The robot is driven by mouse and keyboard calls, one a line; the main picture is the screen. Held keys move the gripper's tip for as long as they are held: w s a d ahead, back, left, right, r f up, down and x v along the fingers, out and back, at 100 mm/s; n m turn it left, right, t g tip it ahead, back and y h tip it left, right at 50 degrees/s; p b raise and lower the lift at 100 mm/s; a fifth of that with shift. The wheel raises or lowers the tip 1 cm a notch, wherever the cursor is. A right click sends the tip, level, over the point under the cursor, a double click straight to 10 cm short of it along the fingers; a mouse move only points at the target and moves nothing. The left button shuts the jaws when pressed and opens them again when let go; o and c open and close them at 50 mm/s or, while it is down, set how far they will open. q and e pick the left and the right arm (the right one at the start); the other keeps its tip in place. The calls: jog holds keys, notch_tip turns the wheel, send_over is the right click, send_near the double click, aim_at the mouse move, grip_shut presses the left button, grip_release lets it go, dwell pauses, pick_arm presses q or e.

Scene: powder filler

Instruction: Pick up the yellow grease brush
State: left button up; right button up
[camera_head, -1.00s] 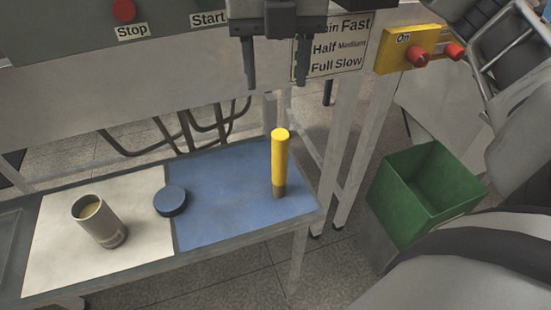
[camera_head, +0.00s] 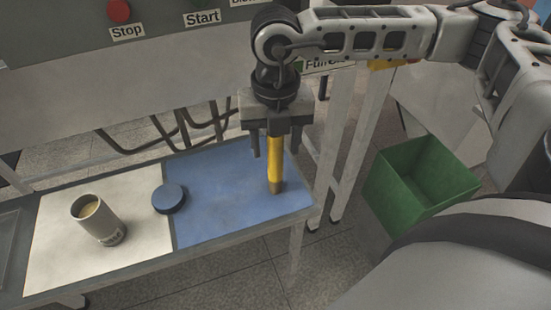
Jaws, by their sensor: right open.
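The yellow grease brush (camera_head: 274,165) stands upright on the blue mat (camera_head: 215,215), with its brown end down. Its top is hidden by my right gripper. My right gripper (camera_head: 275,152) points down over the brush and is open. One finger shows on each side of the yellow handle, with a visible gap on the left; I cannot tell whether the right finger touches it. My left gripper is not in view.
A dark blue round lid (camera_head: 169,199) lies at the blue mat's left edge. An open can (camera_head: 99,221) stands on the white mat (camera_head: 55,250). A green bin (camera_head: 420,185) is at the right. Table legs and frame posts stand behind the brush.

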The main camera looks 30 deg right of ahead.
jog(key=shift+f, duration=0.35)
jog(key=c, duration=1.1)
jog(key=shift+o, duration=0.2)
jog(key=shift+r, duration=0.15)
